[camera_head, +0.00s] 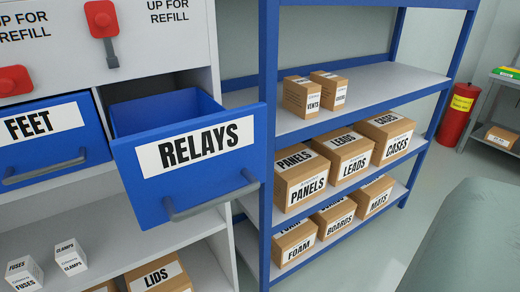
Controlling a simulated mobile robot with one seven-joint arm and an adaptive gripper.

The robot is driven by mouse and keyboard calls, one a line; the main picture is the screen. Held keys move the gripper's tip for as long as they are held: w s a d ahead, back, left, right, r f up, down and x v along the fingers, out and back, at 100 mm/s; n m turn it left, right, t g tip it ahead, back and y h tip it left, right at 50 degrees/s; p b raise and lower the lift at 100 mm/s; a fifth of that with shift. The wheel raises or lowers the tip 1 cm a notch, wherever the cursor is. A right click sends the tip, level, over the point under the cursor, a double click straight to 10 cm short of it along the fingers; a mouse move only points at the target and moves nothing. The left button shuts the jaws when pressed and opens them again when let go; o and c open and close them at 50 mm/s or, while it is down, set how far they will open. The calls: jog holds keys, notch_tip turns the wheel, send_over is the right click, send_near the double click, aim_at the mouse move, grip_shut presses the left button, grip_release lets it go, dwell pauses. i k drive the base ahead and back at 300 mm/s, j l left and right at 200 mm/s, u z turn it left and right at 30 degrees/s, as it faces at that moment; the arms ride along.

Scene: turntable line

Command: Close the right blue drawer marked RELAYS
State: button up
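The blue drawer marked RELAYS (192,195) is pulled well out of the grey-white cabinet. Its empty-looking inside shows behind the front panel, though part of the inside is hidden. A grey bar handle (212,203) runs along the lower part of its front. To its left, the blue drawer marked FEET (90,148) sits flush or nearly flush in the cabinet. My gripper is not in view.
A blue-framed shelf rack (268,130) with several cardboard boxes stands right of the open drawer, close to its right edge. Red levers (102,20) hang above the drawers. Small white boxes (71,257) stand below. A red cylinder (457,115) stands at the far right. Some grey floor is clear.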

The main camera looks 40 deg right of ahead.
aim_at(180, 155)
jog(key=z, duration=0.8)
jog(key=k+l+z, duration=0.15)
jog(key=k+l, duration=0.65)
jog(key=l, duration=0.1)
